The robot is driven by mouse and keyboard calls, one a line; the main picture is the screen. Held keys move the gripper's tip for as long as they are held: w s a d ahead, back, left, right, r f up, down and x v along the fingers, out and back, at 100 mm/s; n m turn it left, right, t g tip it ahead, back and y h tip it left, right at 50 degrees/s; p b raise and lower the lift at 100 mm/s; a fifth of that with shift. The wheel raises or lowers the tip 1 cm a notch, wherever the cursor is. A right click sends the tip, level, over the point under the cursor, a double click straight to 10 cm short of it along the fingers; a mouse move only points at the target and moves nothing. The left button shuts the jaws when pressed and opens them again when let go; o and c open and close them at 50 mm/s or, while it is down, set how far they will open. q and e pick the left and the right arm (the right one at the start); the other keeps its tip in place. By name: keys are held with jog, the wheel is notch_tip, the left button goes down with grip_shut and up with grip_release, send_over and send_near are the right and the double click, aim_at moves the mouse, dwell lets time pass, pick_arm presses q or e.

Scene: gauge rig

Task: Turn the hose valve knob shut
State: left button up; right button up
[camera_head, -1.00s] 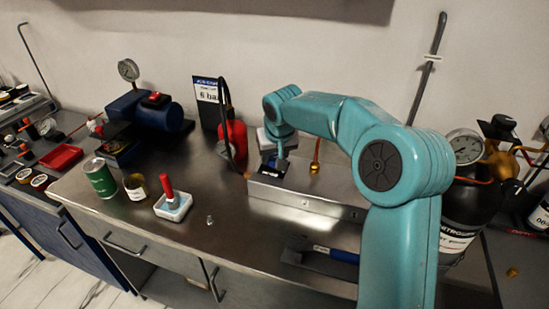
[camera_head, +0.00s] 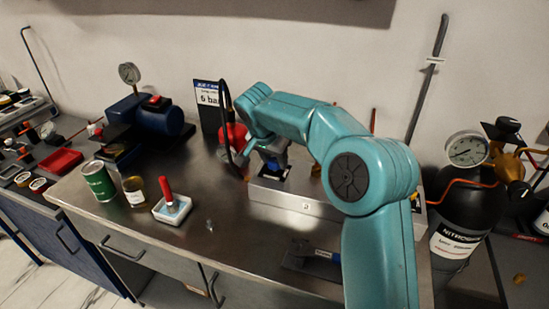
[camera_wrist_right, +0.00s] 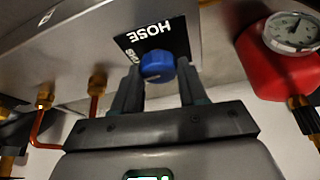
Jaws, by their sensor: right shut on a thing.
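The blue hose valve knob (camera_wrist_right: 157,66) shows in the right wrist view, on the face of a grey metal box (camera_wrist_right: 95,40) under a black label reading HOSE. My right gripper (camera_wrist_right: 158,78) has one finger on each side of the knob and is shut on it. In the head view my right gripper (camera_head: 272,172) is over the left end of the same box (camera_head: 300,202), and my wrist mostly hides the knob. My left gripper is not in view.
A red gauge (camera_wrist_right: 285,45) stands close to the box in the wrist view. Copper fittings (camera_wrist_right: 97,84) stick out on the other side. On the bench are a green can (camera_head: 98,181), a jar (camera_head: 134,190) and a white tray (camera_head: 172,211). A black nitrogen cylinder (camera_head: 468,212) stands at right.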

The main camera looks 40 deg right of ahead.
dwell(0.3)
jog(key=o, duration=1.1)
jog(key=shift+a+r, duration=0.1)
jog(key=shift+c, duration=0.2)
jog(key=p+v, duration=0.2)
jog(key=v, duration=1.4)
jog(key=shift+a+r, duration=0.1)
